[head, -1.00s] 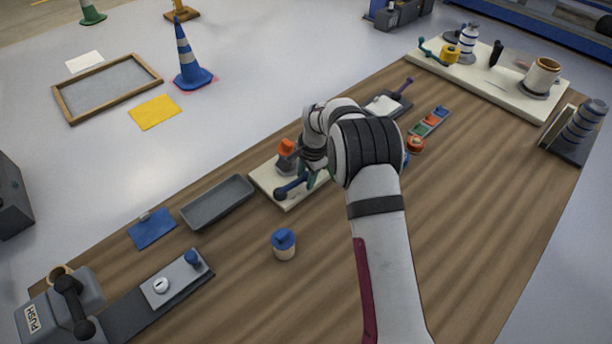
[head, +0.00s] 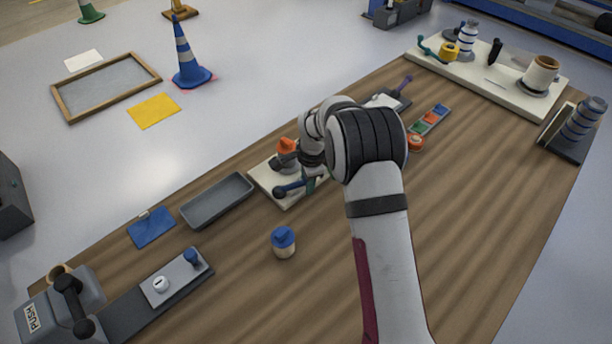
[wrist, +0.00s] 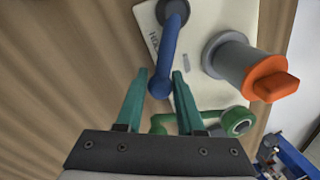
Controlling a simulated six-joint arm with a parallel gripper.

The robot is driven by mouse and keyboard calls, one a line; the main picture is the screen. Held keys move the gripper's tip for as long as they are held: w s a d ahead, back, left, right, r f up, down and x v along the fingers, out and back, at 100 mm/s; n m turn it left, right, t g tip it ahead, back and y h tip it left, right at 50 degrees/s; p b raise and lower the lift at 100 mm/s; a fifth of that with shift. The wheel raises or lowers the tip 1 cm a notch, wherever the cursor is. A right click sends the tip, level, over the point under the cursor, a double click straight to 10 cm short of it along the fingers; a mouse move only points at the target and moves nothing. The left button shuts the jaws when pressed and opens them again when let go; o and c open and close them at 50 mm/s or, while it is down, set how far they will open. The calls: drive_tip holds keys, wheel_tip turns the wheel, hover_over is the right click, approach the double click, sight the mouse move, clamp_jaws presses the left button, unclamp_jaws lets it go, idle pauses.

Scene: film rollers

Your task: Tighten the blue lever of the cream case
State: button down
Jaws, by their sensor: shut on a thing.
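The cream case (head: 268,182) is a flat cream plate near the middle of the table, partly hidden by my arm. It also shows in the wrist view (wrist: 208,14). Its blue lever (wrist: 164,50) runs from a dark round pivot at the top down to a rounded blue end. In the head view the lever (head: 292,188) lies along the near side of the case. My gripper (wrist: 160,76) has its green fingers on either side of the lever's rounded end, shut on it. In the head view the fingertips are mostly hidden behind my wrist.
A grey post with an orange top (wrist: 272,82) stands on the case to the right of the fingers. A green curved lever (wrist: 205,124) lies close below it. A grey tray (head: 218,201) and a blue-capped jar (head: 284,243) stand nearby.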

drive_tip(key=s+m, duration=0.2)
drive_tip(key=shift+m+h, duration=0.3)
drive_tip(key=shift+m, duration=0.1)
drive_tip(key=m, duration=0.1)
drive_tip(key=s+m, duration=0.1)
drive_tip(key=shift+s+a+m+h, duration=0.15)
drive_tip(key=shift+s+m+h, duration=0.15)
drive_tip(key=shift+s+a+m, duration=0.3)
drive_tip(key=shift+s+m, duration=0.35)
drive_tip(key=shift+m, duration=0.55)
drive_tip(key=shift+s+a+m+h, duration=0.45)
drive_tip(key=shift+s+m, duration=0.15)
drive_tip(key=shift+m, duration=0.6)
drive_tip(key=c, duration=0.5)
unclamp_jaws()
drive_tip(key=shift+c, duration=0.2)
